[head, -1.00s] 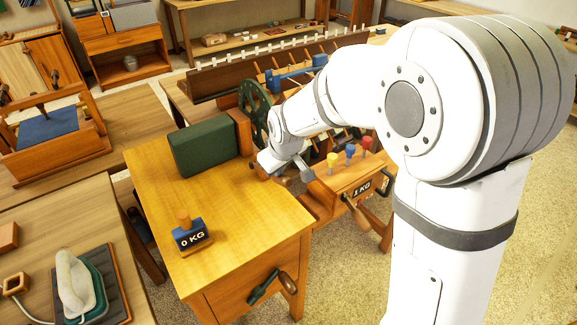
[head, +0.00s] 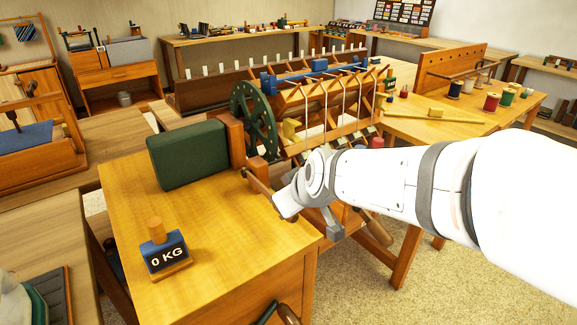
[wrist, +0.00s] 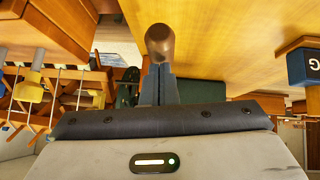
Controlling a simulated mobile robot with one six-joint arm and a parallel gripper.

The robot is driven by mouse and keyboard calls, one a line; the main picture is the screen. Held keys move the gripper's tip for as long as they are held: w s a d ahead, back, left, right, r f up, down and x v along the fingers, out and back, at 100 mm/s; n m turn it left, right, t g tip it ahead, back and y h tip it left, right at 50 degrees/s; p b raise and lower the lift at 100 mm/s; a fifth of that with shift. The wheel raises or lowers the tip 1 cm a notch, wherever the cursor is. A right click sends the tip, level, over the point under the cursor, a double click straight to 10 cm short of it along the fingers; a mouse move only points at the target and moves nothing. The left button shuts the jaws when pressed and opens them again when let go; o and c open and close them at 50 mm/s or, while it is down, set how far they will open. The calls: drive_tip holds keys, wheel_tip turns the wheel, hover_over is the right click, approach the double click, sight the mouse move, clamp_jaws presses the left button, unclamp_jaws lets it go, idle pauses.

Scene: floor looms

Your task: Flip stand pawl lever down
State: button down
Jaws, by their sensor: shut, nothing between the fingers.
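In the wrist view, a rounded brown handle end (wrist: 160,42) lies just beyond the tips of my gripper (wrist: 158,74). My gripper's two dark fingers are together with nothing between them; whether they touch the handle I cannot tell. In the head view, a brown-handled lever (head: 257,183) sticks out at the loom's near end, beside the wooden table. It may be the pawl lever and the same handle. My gripper (head: 287,206) is close to its right in that view, its fingertips not clearly visible.
A dark green wheel (head: 254,118) and the loom frame (head: 320,100) stand behind the lever. The speckled floor (head: 345,285) is clear at front right.

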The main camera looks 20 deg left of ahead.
drive_tip(key=shift+s+d+f+b, duration=0.1)
drive_tip(key=shift+s+f+b, duration=0.2)
drive_tip(key=shift+f+b, duration=0.35)
drive_tip(key=shift+f, duration=0.2)
drive_tip(key=shift+r, duration=0.1)
drive_tip(key=r+p, duration=0.4)
drive_tip(key=r, duration=0.2)
drive_tip(key=shift+a, duration=0.2)
drive_tip(key=f+v, duration=0.1)
drive_tip(key=v, duration=0.8)
drive_tip(key=shift+s+d+r, duration=0.2)
drive_tip(key=shift+s+d, duration=0.2)
